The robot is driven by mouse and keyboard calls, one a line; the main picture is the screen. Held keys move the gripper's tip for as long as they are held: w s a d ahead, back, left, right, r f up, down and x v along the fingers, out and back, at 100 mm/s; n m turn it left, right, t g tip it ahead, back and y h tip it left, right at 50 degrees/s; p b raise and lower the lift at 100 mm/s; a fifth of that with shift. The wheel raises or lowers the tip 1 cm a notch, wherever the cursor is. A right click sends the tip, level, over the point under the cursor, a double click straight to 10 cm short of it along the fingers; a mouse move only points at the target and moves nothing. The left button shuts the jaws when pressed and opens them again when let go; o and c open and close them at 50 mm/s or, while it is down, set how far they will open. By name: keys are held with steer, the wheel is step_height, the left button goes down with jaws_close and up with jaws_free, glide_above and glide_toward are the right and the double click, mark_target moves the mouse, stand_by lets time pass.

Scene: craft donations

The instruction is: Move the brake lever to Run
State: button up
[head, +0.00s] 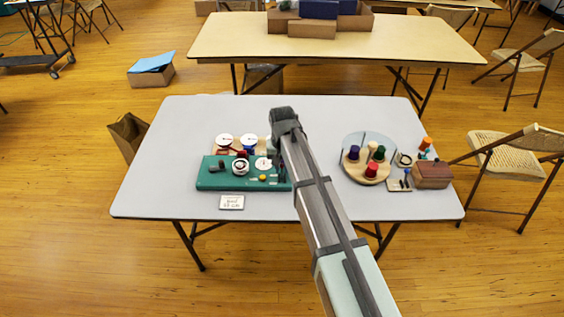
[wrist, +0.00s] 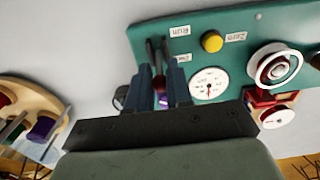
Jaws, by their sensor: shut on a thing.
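A green machine base (head: 215,182) stands on the grey table, with dials, a yellow button (wrist: 212,42) and small white labels. It also shows in the wrist view (wrist: 145,40). One label reads Run (wrist: 180,31), another seems to read Zero (wrist: 236,36); a third is too blurred to read. My gripper (wrist: 158,62) is at the base's end and shut on what looks like the brake lever, whose reddish part (wrist: 159,83) shows between the fingers. The fingers hide most of the lever, so I cannot tell its exact position. In the head view my arm covers this end.
White spools (head: 225,140) stand behind the base, and a white card (head: 231,202) lies in front. To the right are a round wooden stand (head: 368,179) with coloured thread spools and a brown box (head: 432,175). The table front centre is clear apart from my arm.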

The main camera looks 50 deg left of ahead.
steer(key=shift+s+d, duration=0.2)
steer(key=shift+s, duration=0.05)
steer(key=shift+s+d+r, duration=0.1)
steer(key=shift+s+d, duration=0.45)
stand_by(0.4)
steer(key=shift+s+d+f, duration=0.2)
steer(key=shift+s+d, duration=0.35)
steer(key=o, duration=0.7)
